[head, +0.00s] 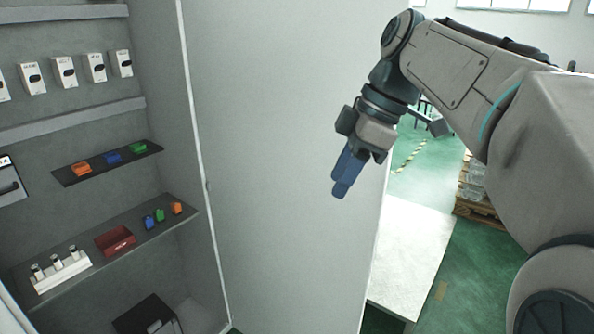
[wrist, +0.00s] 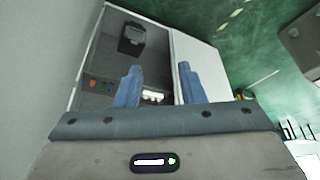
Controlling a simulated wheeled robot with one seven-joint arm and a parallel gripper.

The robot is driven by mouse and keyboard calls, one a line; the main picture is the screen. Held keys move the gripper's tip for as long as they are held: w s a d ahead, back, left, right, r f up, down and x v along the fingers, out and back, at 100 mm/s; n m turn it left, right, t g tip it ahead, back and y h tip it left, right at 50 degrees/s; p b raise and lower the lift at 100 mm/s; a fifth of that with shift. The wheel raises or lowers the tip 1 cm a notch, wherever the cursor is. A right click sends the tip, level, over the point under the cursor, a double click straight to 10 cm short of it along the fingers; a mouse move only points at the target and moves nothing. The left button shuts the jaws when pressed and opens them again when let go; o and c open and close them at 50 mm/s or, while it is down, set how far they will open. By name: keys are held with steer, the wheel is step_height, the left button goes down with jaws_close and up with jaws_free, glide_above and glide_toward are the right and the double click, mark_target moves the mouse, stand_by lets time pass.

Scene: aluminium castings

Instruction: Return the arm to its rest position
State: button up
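My gripper (head: 343,178) hangs in front of the light grey cabinet panel in the head view, pointing down and to the left, with its blue fingers seen nearly side-on. In the wrist view my gripper (wrist: 160,86) shows its two blue fingers well apart, with nothing between them. Nothing is held. My arm reaches in from the right and bends down at the wrist. It is clear of the shelves.
An open cabinet at the left has an upper shelf (head: 70,180) and a lower shelf (head: 80,277) with small coloured parts, a red bin (head: 116,241) and a white rack (head: 62,272). A white table (head: 408,262) and a pallet (head: 478,208) stand at the right.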

steer(key=s+d+f+m+t+h, duration=0.1)
steer(key=s+d+f+m, duration=0.1)
steer(key=s+f+m, duration=0.2)
steer(key=s+d+f+m+t+h, duration=0.1)
steer(key=s+d+f+m+h, duration=0.1)
steer(key=s+f+m, duration=0.2)
steer(key=s+d+f+m+t+h, duration=0.1)
steer(key=s+f+m, duration=0.3)
steer(key=f+m, duration=0.4)
step_height(320, 180, down, 6)
steer(key=shift+d+f+m, duration=0.1)
steer(key=shift+d+m, duration=0.3)
steer(key=shift+d, duration=0.35)
steer(key=shift+d, duration=0.1)
